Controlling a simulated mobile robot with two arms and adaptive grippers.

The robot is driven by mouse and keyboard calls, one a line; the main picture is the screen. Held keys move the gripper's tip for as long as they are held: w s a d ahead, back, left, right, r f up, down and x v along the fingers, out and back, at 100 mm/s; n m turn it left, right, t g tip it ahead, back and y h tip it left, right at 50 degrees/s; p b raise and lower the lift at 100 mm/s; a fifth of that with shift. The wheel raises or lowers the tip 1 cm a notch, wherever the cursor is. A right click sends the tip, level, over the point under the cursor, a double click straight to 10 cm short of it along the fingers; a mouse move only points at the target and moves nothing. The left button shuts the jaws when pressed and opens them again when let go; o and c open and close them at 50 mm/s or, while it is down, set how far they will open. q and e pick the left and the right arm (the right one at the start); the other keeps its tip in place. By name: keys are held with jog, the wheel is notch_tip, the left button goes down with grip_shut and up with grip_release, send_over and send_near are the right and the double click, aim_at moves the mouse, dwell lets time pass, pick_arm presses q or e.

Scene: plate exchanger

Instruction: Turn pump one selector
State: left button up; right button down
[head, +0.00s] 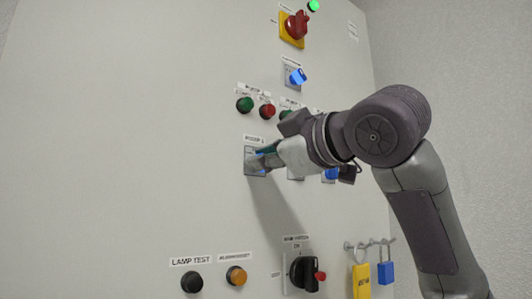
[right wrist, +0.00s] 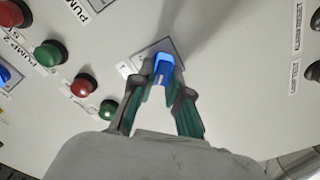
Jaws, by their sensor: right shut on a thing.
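The selector in my right gripper is a blue knob on a grey square plate (head: 249,162), mounted on the pale panel below a green and red button pair. In the head view the fingers hide most of the knob. My left gripper is not in view.
Green (head: 245,104) and red (head: 267,111) buttons sit above the selector. A blue selector (head: 297,76) and a red-yellow main switch (head: 295,26) are higher. Another blue selector (head: 331,174) lies right, partly behind my arm. Padlocks (head: 386,272) hang lower right. The panel's left is bare.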

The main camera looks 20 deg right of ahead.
dwell(0.3)
jog(key=c, duration=1.3)
grip_release()
jog(key=shift+o, duration=0.8)
jog(key=shift+w, duration=0.2)
jog(key=shift+s, duration=0.1)
jog(key=v, duration=1.1)
jog(key=shift+s+d, duration=0.15)
jog(key=shift+s, duration=0.25)
